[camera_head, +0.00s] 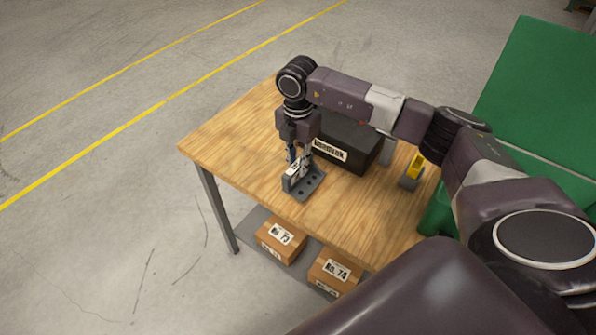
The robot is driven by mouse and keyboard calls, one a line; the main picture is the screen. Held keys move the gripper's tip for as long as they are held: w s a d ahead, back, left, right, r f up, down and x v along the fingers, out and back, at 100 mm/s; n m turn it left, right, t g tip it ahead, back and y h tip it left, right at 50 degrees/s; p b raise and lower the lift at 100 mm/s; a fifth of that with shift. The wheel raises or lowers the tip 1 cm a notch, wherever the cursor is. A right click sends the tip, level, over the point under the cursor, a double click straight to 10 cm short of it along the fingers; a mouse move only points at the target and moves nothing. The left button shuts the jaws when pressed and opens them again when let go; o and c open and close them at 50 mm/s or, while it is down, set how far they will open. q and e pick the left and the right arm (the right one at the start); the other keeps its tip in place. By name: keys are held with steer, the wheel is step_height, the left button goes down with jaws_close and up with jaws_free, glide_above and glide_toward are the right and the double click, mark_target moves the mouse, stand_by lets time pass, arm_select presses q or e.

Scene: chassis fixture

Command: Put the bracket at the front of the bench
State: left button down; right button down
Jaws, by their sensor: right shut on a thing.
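The bracket (304,186) is a small grey metal piece with a flat base with holes and an upright part. It is at the front edge of the wooden bench (228,140). My right gripper (296,166) points down from above and is shut on the bracket's upright part, hiding some of it. The bracket's base looks level and at or very close to the bench top; I cannot tell if it touches. My left gripper is not in view.
A dark box (345,145) with a white label stands behind the bracket. A yellow piece on a grey block (413,171) stands to the right. Cartons (281,241) (335,270) lie on the lower shelf. The bench top's left part is clear.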

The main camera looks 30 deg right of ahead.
mark_target(298, 176)
step_height(298, 176, down, 4)
steer(key=shift+p, duration=0.55)
steer(key=shift+f, duration=0.25)
steer(key=shift+f, duration=0.2)
steer(key=c, duration=1.8)
jaws_free()
